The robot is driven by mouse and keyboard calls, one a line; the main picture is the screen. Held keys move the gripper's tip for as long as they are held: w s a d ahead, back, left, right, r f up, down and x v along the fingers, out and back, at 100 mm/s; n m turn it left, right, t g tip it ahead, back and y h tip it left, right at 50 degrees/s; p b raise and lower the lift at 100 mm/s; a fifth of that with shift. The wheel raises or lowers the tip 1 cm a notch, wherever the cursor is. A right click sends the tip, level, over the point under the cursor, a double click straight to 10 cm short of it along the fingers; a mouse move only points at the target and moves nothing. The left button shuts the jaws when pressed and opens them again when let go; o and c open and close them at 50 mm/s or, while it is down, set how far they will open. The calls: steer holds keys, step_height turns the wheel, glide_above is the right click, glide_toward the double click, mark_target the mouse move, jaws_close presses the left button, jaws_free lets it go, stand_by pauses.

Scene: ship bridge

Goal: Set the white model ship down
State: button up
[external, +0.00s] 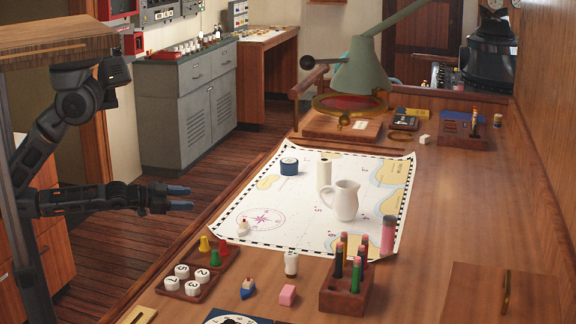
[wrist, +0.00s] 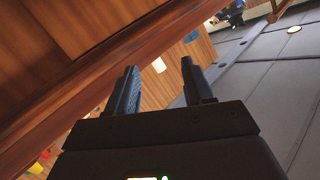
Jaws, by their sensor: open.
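A small white model ship (external: 243,227) stands on the chart (external: 225,232), near its left front corner. A similar small ship with a blue hull (external: 248,289) stands on the bare wood in front of the chart. My gripper (external: 181,197) is open and empty, out to the left of the table's edge and apart from both ships. In the wrist view the two dark fingers (wrist: 163,82) are spread with nothing between them. I cannot make out the white ship in the wrist view.
A peg-and-disc tray (external: 198,284) lies at the table's left edge. A white jug (external: 346,200), a cream cylinder (external: 324,172) and a blue tin (external: 289,166) stand on the chart. A marker block (external: 345,291) and pink block (external: 287,295) are in front. The right side is mostly clear.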

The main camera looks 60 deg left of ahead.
steer(key=s+d+n, duration=0.1)
steer(key=s+n, duration=0.1)
steer(key=s, duration=0.6)
steer(key=s+d+r+n+y, duration=0.1)
steer(key=s+n, duration=0.2)
steer(key=s, duration=0.5)
steer(key=shift+s+d+r+n+g, duration=0.15)
steer(key=shift+d+r+n+g, duration=0.15)
steer(key=shift+d+g, duration=0.1)
